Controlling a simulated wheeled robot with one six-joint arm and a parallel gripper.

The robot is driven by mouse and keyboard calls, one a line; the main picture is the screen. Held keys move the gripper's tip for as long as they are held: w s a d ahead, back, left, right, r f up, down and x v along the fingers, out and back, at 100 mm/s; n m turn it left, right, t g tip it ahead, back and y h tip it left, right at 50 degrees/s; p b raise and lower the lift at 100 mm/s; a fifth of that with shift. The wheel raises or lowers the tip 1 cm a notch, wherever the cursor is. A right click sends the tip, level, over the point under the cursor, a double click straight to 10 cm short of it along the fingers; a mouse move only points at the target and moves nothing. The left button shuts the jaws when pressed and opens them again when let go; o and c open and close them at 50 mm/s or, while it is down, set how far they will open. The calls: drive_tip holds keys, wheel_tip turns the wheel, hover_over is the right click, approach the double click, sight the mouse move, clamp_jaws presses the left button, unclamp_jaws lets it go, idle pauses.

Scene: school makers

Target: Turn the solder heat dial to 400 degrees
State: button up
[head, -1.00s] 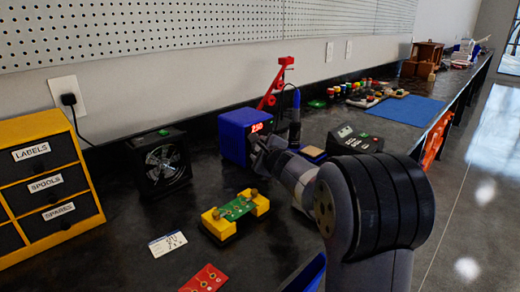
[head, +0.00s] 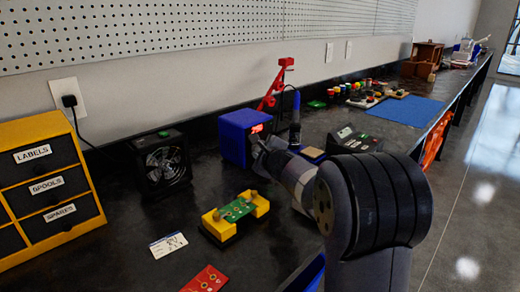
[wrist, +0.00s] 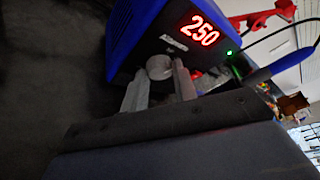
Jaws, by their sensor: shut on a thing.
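The blue solder station (head: 236,136) stands on the dark bench by the wall. In the head view my gripper (head: 259,148) is at the station's front, and my arm hides the dial there. The soldering iron (head: 295,118) stands upright just right of the station.
A black fan (head: 163,163) stands left of the station. A yellow holder (head: 218,226) with a green circuit board (head: 237,209) lies in front. A dark box with buttons (head: 354,140) is to the right. A red helping arm (head: 275,85) stands behind the station.

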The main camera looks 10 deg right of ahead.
drive_tip(key=shift+d+r+m+g+y+p, duration=0.1)
drive_tip(key=shift+r+m+g+y+p, duration=0.55)
drive_tip(key=shift+p, duration=3.15)
drive_tip(key=shift+w+f+m+g+p, duration=0.15)
drive_tip(key=shift+m+g+p, duration=0.1)
drive_tip(key=shift+m+p, duration=0.55)
drive_tip(key=shift+f+p, duration=0.15)
drive_tip(key=shift+p, duration=0.4)
drive_tip(key=shift+f, duration=0.1)
drive_tip(key=o, duration=1)
drive_tip(key=v, duration=1.1)
